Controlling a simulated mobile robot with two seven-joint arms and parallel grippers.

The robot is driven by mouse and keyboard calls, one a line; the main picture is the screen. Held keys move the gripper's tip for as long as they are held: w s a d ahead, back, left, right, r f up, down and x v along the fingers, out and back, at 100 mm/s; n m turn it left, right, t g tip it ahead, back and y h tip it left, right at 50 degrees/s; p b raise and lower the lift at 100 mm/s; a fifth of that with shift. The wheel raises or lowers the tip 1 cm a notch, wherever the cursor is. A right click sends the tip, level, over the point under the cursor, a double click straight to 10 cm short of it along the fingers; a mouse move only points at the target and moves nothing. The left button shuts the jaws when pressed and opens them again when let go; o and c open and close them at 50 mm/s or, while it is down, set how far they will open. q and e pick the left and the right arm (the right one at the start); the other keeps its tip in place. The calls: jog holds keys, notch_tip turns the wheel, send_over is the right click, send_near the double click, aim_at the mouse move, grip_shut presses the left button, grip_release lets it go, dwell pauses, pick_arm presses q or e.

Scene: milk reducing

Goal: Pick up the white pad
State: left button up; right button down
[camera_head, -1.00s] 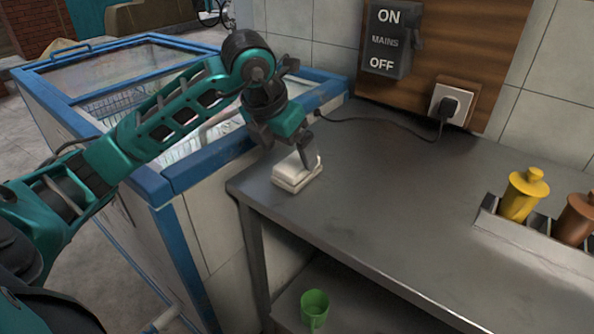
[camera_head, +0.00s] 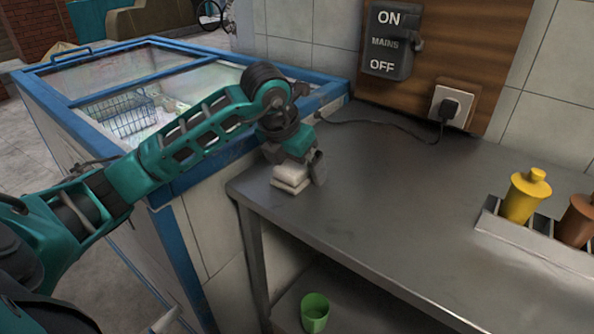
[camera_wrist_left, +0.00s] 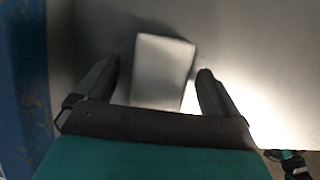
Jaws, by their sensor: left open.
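The white pad (camera_head: 289,181) is a small block, seemingly of stacked layers, at the left end of the metal table (camera_head: 400,215). My left gripper (camera_head: 296,172) is right above it and partly hides it in the head view. In the left wrist view the pad (camera_wrist_left: 161,71) lies between the two open fingers of the left gripper (camera_wrist_left: 158,78), a little nearer the left finger. I cannot tell how far down the fingers reach beside it.
A blue-edged chest freezer (camera_head: 165,187) stands left of the table. A cable runs to a wall socket (camera_head: 452,106). A yellow bottle (camera_head: 525,195) and a brown bottle (camera_head: 578,220) stand in a metal rack at right. A green cup (camera_head: 315,312) is on the lower shelf.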

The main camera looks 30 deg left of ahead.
pick_arm(q)
jog(key=shift+f, duration=0.15)
pick_arm(e)
jog(key=shift+f, duration=0.1)
pick_arm(q)
jog(key=shift+c, duration=0.3)
jog(key=c, duration=1.2)
